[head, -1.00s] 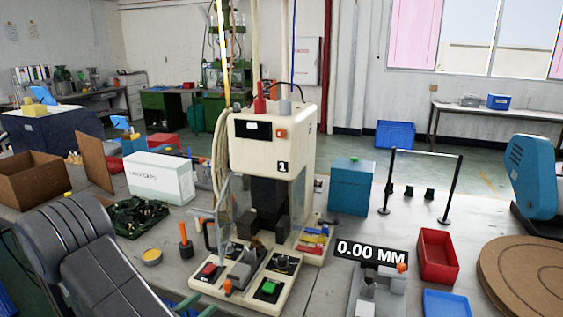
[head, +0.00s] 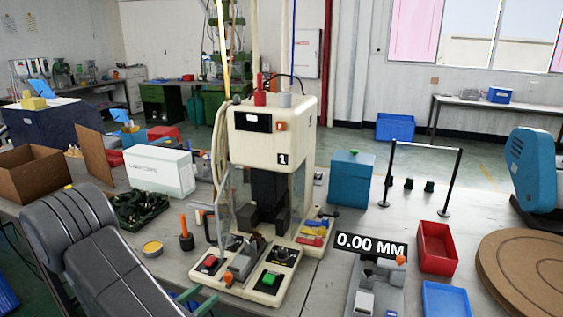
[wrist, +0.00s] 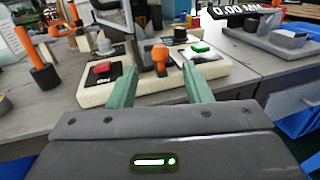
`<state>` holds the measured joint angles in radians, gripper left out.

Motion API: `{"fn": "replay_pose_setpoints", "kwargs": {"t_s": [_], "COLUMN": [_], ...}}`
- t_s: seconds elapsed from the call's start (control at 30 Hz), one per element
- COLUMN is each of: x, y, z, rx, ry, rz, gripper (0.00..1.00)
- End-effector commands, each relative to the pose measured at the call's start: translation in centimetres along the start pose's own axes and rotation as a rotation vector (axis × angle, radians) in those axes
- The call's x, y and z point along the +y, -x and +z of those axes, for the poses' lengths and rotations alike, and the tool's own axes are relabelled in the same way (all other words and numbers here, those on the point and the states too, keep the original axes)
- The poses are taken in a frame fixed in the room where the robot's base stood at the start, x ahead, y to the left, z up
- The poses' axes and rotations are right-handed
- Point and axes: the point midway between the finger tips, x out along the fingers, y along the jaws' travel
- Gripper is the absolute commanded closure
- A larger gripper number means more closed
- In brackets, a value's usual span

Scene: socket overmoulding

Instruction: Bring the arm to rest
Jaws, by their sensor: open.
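My gripper (wrist: 160,90) shows in the wrist view with its two green fingers spread apart and nothing between them. It is in front of the cream moulding machine's base (wrist: 150,88), which has a red button and a green button. In the head view my gripper's fingers (head: 192,300) show only partly at the bottom edge, left of the machine base. My dark grey arm fills the lower left of the head view.
The cream machine (head: 270,150) stands mid-table. A gauge reading 0.00 MM (head: 372,246), a red tray (head: 437,248) and a blue tray (head: 446,300) are at the right.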

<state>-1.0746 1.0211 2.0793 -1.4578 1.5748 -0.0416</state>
Motion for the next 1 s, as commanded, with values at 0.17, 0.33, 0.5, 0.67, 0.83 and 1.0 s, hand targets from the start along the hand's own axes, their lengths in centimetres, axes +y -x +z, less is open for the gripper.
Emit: {"fn": "replay_pose_setpoints", "kwargs": {"t_s": [0.17,0.33,0.5,0.67,0.83,1.0], "x": [-0.1,-0.1,-0.1,0.1,0.7,1.0], "y": [-2.4,-4.5,-6.7,-8.6,-10.7,-9.1], "z": [0.1,0.1,0.1,0.2,0.2,-0.1], "rx": [0.0,0.0,0.0,0.0,0.0,0.0], "ry": [0.0,0.0,0.0,-0.001,0.0,0.0], "rz": [-0.005,-0.005,-0.005,-0.004,-0.004,0.005], "gripper": [0.55,0.55,0.55,0.55,0.55,0.55]}}
